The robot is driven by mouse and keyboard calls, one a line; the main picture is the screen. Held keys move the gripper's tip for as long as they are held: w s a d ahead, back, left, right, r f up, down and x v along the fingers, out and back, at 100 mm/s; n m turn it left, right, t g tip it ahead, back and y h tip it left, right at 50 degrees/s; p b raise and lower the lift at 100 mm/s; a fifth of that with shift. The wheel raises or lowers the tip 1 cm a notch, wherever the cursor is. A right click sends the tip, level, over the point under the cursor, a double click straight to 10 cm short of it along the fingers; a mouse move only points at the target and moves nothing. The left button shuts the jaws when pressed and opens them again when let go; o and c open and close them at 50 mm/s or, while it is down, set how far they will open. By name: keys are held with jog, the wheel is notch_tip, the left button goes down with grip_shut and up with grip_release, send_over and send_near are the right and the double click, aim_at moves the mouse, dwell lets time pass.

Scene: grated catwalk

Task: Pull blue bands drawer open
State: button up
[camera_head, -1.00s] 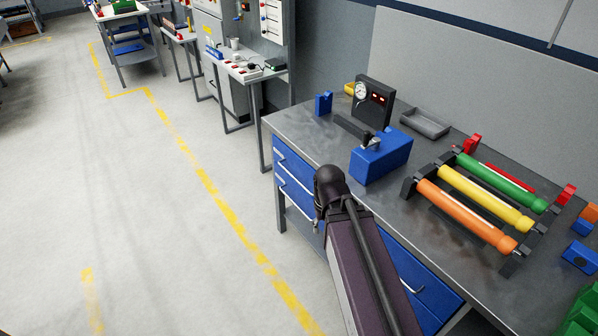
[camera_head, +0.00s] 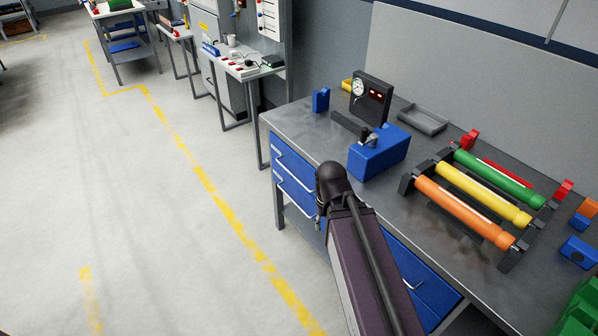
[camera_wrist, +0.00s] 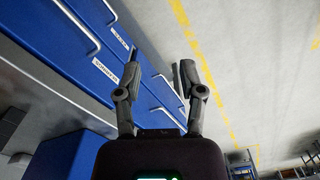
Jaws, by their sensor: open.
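Blue drawer fronts (camera_head: 298,191) with pale bar handles sit under the grey workbench (camera_head: 290,121); those I can see look closed. In the wrist view the blue drawer fronts (camera_wrist: 90,55) run slantwise at the left, with slanting bar handles (camera_wrist: 76,26). White labels (camera_wrist: 105,71) are on them, too small to read surely, so I cannot tell which drawer is the bands one. My gripper (camera_wrist: 160,62) is open and empty in front of the drawers, with a handle stretch (camera_wrist: 165,86) showing between its fingers. In the head view my arm hides most of the gripper and some drawer fronts.
On the bench stand a blue vise-like block (camera_head: 379,152), a dark gauge box (camera_head: 371,97), a grey tray (camera_head: 422,119) and a rack of coloured rollers (camera_head: 466,212). Open floor (camera_head: 130,215) with yellow lines lies to the left.

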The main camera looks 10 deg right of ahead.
jog(key=w+f+n+t+h+b, duration=0.1)
jog(key=w+f+t+h+b, duration=0.1)
jog(key=w+f+h+b, duration=0.4)
jog(key=n+t+h+b, duration=0.4)
jog(key=n+t+b, duration=0.5)
jog(key=b, duration=1.5)
send_near(293, 175)
jog(key=s+a+t, duration=0.1)
jog(key=s+a, duration=0.1)
jog(key=s, duration=0.1)
jog(key=shift+w+a+f+m, duration=0.1)
jog(key=shift+a+f+m, duration=0.05)
jog(key=shift+f+m, duration=0.25)
jog(key=b+x, duration=0.2)
jog(key=x, duration=1.1)
jog(key=shift+w+d, duration=0.25)
jog(key=shift+w, duration=0.1)
jog(key=shift+r, duration=0.1)
jog(key=shift+c, duration=0.2)
grip_shut()
